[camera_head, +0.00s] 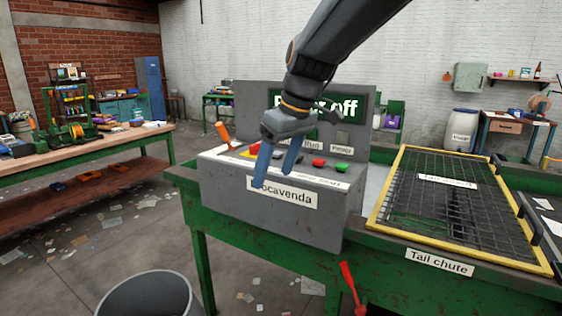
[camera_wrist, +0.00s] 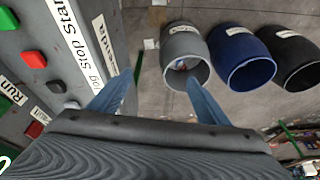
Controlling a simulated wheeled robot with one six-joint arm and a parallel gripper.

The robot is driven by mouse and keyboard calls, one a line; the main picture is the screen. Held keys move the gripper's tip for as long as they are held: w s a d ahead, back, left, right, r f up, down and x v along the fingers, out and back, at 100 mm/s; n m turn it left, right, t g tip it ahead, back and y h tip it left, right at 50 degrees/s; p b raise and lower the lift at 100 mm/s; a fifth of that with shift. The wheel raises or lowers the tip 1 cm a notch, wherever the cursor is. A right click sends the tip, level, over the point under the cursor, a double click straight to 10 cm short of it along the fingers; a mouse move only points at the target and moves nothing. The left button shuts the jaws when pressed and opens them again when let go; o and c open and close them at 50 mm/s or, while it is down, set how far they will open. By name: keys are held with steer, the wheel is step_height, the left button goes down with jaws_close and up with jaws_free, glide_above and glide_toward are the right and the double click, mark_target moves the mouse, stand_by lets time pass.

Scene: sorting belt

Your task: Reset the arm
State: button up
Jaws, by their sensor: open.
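My gripper (camera_head: 277,165) is in front of the grey control box (camera_head: 225,205) in the head view, its blue fingers pointing down and partly covering the box's label. The fingers are apart and nothing is between them. In the wrist view my gripper (camera_wrist: 158,95) also shows open and empty, with the box's button panel (camera_wrist: 50,75) at the left. My arm reaches in from the top of the head view and hides part of the green sign (camera_head: 345,105).
Red and green buttons (camera_head: 342,168) and an orange-handled lever (camera_head: 223,132) are on the box. A yellow-framed mesh tail chute (camera_head: 400,215) is at the right. Grey (camera_wrist: 184,42), blue (camera_wrist: 243,52) and black (camera_wrist: 290,50) bins stand on the floor. A workbench (camera_head: 90,153) is at the left.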

steer(key=s+d+f+m+g+h, duration=0.1)
steer(key=s+d+f+m+h, duration=0.2)
steer(key=s+d+f+m, duration=0.7)
steer(key=s+d+f, duration=1)
steer(key=f, duration=0.1)
steer(key=shift+s+d+f+g, duration=0.25)
steer(key=shift+d+f+g, duration=0.05)
steer(key=shift+d, duration=0.05)
steer(key=shift+c, duration=0.4)
